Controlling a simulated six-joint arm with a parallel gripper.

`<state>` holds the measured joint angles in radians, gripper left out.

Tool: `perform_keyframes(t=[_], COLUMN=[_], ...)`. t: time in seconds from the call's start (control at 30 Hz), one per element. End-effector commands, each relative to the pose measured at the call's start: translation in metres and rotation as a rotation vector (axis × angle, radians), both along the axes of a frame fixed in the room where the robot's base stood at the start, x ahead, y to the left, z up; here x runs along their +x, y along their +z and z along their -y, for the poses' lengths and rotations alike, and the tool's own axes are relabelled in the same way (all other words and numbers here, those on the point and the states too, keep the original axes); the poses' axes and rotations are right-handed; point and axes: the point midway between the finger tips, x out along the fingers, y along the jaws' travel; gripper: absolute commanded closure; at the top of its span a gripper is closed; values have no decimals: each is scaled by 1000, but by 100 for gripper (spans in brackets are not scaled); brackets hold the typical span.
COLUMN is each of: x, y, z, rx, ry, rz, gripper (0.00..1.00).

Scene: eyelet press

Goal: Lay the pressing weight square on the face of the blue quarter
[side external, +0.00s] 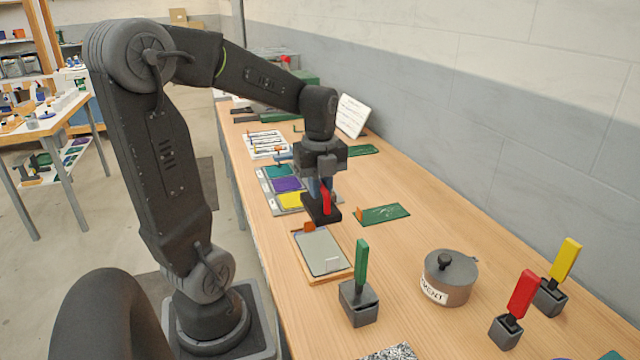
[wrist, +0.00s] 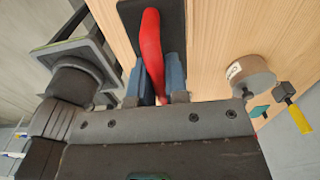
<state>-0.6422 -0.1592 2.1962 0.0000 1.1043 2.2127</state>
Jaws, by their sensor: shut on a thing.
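My gripper (side external: 321,184) is shut on the red handle of the pressing weight (side external: 320,208), which has a flat black base. In the wrist view the red handle (wrist: 151,45) stands between my blue fingers (wrist: 155,82), with the black base beyond it. The weight is over the bench, between the tray of coloured panels and a dark green piece; I cannot tell whether its base touches anything. The tray (side external: 266,189) shows teal (side external: 279,171), purple (side external: 287,184) and yellow (side external: 292,200) panels. I cannot pick out a blue quarter; the weight hides what lies beneath it.
A wood-edged grey board (side external: 322,252) lies in front of the weight. A dark green piece (side external: 384,214) lies to the right.

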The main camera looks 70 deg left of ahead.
Motion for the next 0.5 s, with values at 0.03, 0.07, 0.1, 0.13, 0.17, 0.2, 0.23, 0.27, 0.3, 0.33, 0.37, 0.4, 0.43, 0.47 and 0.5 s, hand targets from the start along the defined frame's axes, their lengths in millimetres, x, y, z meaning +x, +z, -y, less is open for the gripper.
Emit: perform_keyframes(t=[0.03, 0.07, 0.1, 0.13, 0.17, 0.2, 0.23, 0.27, 0.3, 0.33, 0.37, 0.4, 0.43, 0.47, 0.5], x=[1, 1, 1, 1, 1, 1, 1, 1, 1, 0, 0, 1, 0, 0, 1], y=[0, 0, -2, -3, -5, -7, -9, -12, -15, -17, -20, -23, -26, -28, -32], z=[0, 0, 0, 0, 0, 0, 0, 0, 0, 0, 0, 0, 0, 0, 0], rx=[2, 2, 2, 1, 1, 0, 0, 0, 0, 0, 0, 0, -1, 0, 0], ry=[0, 0, 0, 0, 0, 0, 0, 0, 0, 1, 1, 1, 1, 1, 1], rz=[4, 4, 4, 3, 3, 2, 2, 2, 2, 1, 2, 1, 1, 1, 2], gripper=[100, 100, 100, 100, 100, 100, 100, 100, 100, 100, 100, 100, 100, 100, 100])
